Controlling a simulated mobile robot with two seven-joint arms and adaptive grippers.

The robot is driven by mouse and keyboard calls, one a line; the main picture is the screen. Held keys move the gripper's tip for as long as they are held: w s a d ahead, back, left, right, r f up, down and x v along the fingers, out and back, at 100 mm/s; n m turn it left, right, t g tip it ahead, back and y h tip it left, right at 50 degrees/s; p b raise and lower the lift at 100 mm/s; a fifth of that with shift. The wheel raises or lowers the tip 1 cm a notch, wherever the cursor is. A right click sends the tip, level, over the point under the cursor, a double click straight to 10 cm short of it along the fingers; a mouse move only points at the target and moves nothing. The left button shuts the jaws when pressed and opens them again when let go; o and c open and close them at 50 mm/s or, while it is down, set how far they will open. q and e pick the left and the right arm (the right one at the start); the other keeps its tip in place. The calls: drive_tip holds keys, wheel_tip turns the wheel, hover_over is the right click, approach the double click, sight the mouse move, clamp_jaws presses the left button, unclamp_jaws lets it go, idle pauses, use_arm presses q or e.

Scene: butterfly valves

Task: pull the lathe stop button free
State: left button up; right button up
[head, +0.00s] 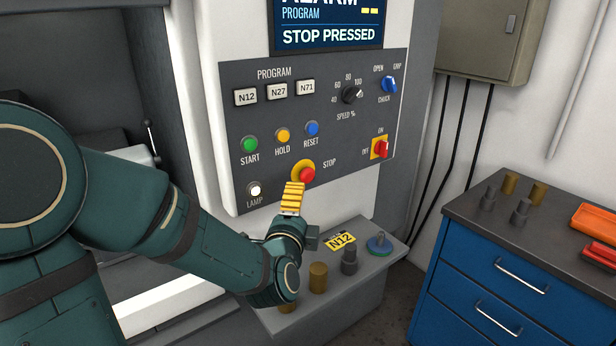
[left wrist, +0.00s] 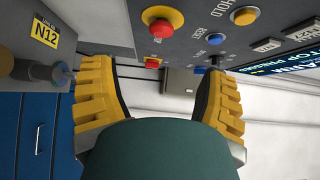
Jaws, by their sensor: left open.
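The stop button is a red mushroom knob (head: 307,175) on a yellow round plate (head: 299,165), low on the grey lathe panel. The screen (head: 326,30) above reads "STOP PRESSED". My left gripper (head: 292,197) has yellow fingers and appears just below the button in the head view, partly overlapping its plate. In the left wrist view the two fingers (left wrist: 157,72) are spread wide with nothing between them. The red knob (left wrist: 161,28) shows above the gap, outside the fingers. Whether a finger touches the panel cannot be told. My right gripper is not in view.
Beside the button are a lamp (head: 255,190), start (head: 250,144), hold (head: 283,135) and reset (head: 312,128) buttons and a red on/off switch (head: 380,148). A shelf below (head: 372,272) carries several cylindrical parts and an N12 tag (head: 341,241). A blue drawer cabinet (head: 500,285) stands right.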

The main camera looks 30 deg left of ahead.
sight(306, 178)
use_arm(q)
drive_tip(key=x, duration=1.3)
drive_tip(key=shift+w+a+r+p, duration=0.15)
drive_tip(key=shift+w+a+p, duration=0.05)
drive_tip(key=shift+w+p, duration=0.2)
